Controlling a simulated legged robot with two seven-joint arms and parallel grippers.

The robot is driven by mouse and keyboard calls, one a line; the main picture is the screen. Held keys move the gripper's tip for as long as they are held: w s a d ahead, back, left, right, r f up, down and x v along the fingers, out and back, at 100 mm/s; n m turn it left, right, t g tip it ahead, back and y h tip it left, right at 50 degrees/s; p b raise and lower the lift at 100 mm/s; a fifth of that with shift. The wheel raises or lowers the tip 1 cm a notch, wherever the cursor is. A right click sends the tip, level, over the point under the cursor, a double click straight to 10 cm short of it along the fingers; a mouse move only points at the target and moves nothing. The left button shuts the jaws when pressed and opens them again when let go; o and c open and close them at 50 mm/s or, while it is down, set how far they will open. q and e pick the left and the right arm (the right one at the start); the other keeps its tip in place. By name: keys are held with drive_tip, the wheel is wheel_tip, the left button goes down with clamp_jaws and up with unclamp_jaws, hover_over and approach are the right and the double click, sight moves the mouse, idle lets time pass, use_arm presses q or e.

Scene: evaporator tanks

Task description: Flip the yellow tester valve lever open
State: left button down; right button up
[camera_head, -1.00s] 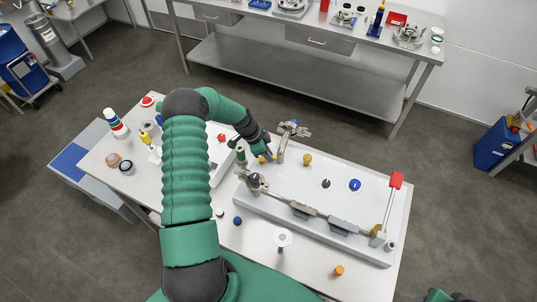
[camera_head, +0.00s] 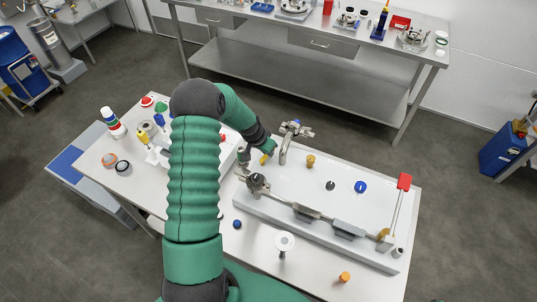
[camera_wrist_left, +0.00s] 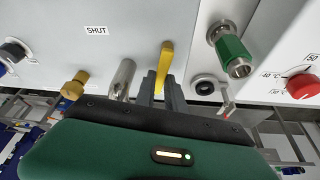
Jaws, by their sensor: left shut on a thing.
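The yellow lever (camera_wrist_left: 163,68) stands out from the white panel in the left wrist view. In the head view only a small yellow part of it (camera_head: 265,159) shows beneath my left gripper (camera_head: 269,149). In the left wrist view my left gripper (camera_wrist_left: 160,85) is shut on the yellow lever, with the fingers around its lower part. The lever's pivot is hard to make out. A "SHUT" label (camera_wrist_left: 96,30) is on the panel to the left of the lever. My right gripper is in neither view.
A red-tipped upright lever (camera_head: 403,182) stands at the panel's right end. Small bottles and caps stand on the table's left.

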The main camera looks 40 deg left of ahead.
use_arm(q)
drive_tip(key=shift+w+a+r+n+y, duration=0.15)
drive_tip(key=shift+a+n+y, duration=0.1)
drive_tip(key=shift+n, duration=0.3)
drive_tip(key=shift+w+a+r+n+y, duration=0.15)
drive_tip(key=shift+a+n+y, duration=0.1)
drive_tip(key=shift+n, duration=0.3)
drive_tip(key=shift+s+a+b, duration=0.1)
drive_tip(key=shift+s+b, duration=0.05)
drive_tip(key=shift+b, duration=0.15)
drive_tip(key=c, duration=1.5)
unclamp_jaws()
drive_tip(key=shift+o, duration=0.5)
drive_tip(key=shift+s+f, duration=0.15)
drive_tip(key=b+v, duration=0.3)
drive_tip(key=v, duration=1.3)
drive_tip(key=shift+d+r, duration=0.25)
drive_tip(key=shift+r, duration=0.15)
drive_tip(key=shift+a, duration=0.1)
drive_tip(key=shift+s+f, duration=0.1)
